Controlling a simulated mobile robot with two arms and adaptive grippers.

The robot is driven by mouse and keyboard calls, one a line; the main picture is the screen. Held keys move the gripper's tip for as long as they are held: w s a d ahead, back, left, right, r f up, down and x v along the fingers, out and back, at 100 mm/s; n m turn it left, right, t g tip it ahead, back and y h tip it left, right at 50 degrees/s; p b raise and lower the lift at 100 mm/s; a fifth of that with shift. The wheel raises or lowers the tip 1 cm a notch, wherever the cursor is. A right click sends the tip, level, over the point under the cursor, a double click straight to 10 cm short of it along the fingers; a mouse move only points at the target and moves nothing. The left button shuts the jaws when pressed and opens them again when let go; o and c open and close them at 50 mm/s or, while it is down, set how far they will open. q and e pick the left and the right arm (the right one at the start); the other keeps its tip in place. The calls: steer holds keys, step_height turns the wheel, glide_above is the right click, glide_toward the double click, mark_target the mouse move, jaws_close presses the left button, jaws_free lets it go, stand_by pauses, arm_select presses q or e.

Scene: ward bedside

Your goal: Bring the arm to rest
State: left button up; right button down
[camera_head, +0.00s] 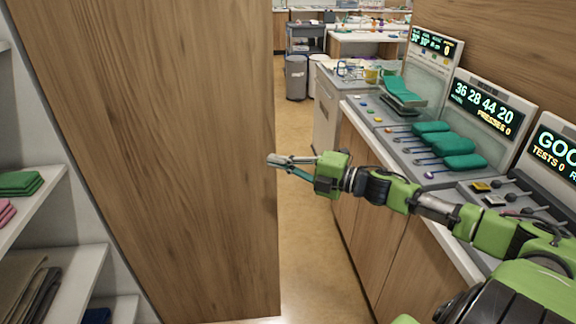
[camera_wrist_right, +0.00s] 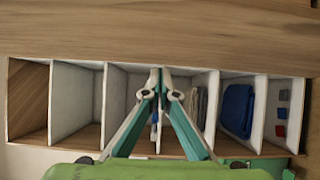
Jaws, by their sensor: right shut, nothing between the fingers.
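My right arm (camera_head: 390,190) is green and grey and reaches from the lower right toward the middle of the head view. My right gripper (camera_head: 270,160) is shut and empty, its fingers pointing left in front of the edge of a tall wooden panel (camera_head: 150,130). In the right wrist view the two fingers of the gripper (camera_wrist_right: 161,70) meet at their tips, in front of an open shelf unit (camera_wrist_right: 80,105). I cannot tell whether the fingers touch anything. My left gripper is not in view.
A counter (camera_head: 385,165) with teal-padded devices and displays runs along the right, below my right arm. White shelves (camera_head: 40,215) with folded cloths stand at the left. A blue cloth (camera_wrist_right: 237,110) lies in the shelf unit. Free floor (camera_head: 305,240) lies between panel and counter.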

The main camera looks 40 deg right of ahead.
steer(key=shift+s+d, duration=0.85)
steer(key=shift+d, duration=0.1)
